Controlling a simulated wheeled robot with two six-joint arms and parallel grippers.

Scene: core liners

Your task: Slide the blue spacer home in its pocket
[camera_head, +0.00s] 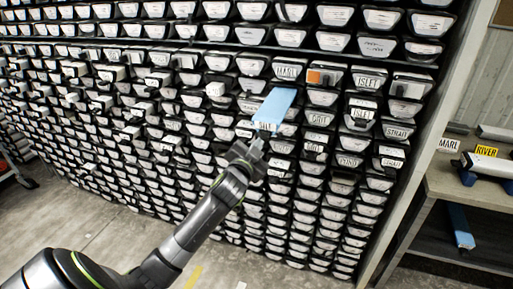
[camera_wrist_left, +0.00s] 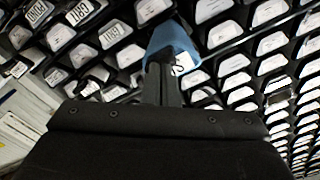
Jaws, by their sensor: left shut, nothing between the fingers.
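The blue spacer (camera_head: 276,106) is a long light-blue bar sticking out of a pocket in the wall rack, with a pale label on its near end. In the left wrist view its blue end (camera_wrist_left: 170,38) is straight ahead of my fingers. My left gripper (camera_head: 256,146) is shut with nothing between its fingers. Its tips (camera_wrist_left: 160,66) are right at the spacer's near end; I cannot tell whether they touch it. The pocket's mouth is hidden behind the spacer. My right gripper is in neither view.
The rack (camera_head: 440,85) holds many dark pockets with white-labelled fronts, some with word labels like MARL, GRIT and ISLET. At right a bench (camera_head: 440,183) carries a pale bar and label cards. Another blue bar (camera_head: 459,226) lies on its lower shelf. The floor (camera_head: 75,222) is open.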

